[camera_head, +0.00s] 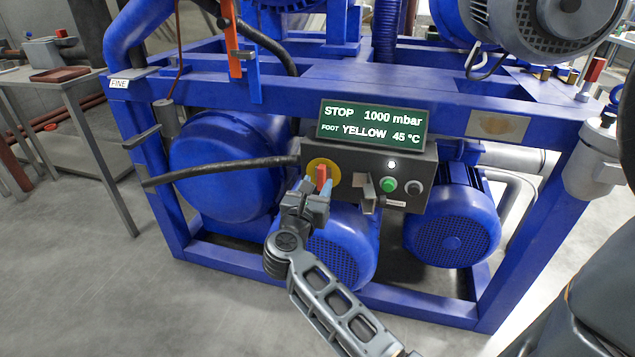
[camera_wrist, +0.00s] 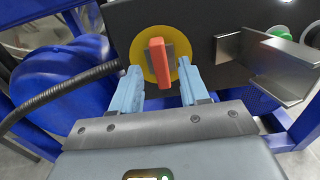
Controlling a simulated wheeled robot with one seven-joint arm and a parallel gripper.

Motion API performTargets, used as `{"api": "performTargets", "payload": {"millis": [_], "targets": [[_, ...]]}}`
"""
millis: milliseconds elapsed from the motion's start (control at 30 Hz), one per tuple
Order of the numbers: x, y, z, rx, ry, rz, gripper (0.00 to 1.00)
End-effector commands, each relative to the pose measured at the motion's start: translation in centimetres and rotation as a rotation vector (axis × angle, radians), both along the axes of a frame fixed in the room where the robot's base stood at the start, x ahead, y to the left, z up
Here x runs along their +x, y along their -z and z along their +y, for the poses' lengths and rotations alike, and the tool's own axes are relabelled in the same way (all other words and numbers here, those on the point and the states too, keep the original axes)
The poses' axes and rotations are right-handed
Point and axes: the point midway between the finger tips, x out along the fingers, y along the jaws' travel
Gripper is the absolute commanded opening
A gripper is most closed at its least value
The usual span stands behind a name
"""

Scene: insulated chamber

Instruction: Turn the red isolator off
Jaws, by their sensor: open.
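The red isolator handle (camera_head: 321,177) sits on a round yellow plate (camera_head: 331,166) at the left of the dark control box (camera_head: 347,160). In the wrist view the red handle (camera_wrist: 160,62) stands nearly upright, tilted slightly, on the yellow plate (camera_wrist: 181,65). My gripper (camera_head: 316,190) is in front of the plate. In the wrist view its two light-blue fingers (camera_wrist: 161,84) are open, one on each side of the handle's lower part, with gaps showing. I cannot tell how deep the fingertips reach along the handle.
A metal bracket (camera_wrist: 265,62) sticks out right of the isolator, close to my right finger. Beyond it are a green button (camera_head: 388,184) and a dark knob (camera_head: 413,187). The display (camera_head: 372,124) above reads STOP, 1000 mbar, YELLOW, 45 °C. A black cable (camera_head: 225,167) runs left.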

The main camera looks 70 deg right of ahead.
Motion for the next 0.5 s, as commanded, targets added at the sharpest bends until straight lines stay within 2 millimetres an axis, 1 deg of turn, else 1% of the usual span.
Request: {"api": "performTargets", "payload": {"millis": [33,100,200,500], "targets": [[0.1,0.0,-0.7,-0.001,0.001,0.0,0.45],[0.1,0.0,-1.4,-0.001,0.0,0.001,0.45],[0.2,0.0,-2.1,-0.001,-0.001,0.001,0.45],[0.2,0.0,-2.4,0.0,-0.002,0.001,0.45]]}}
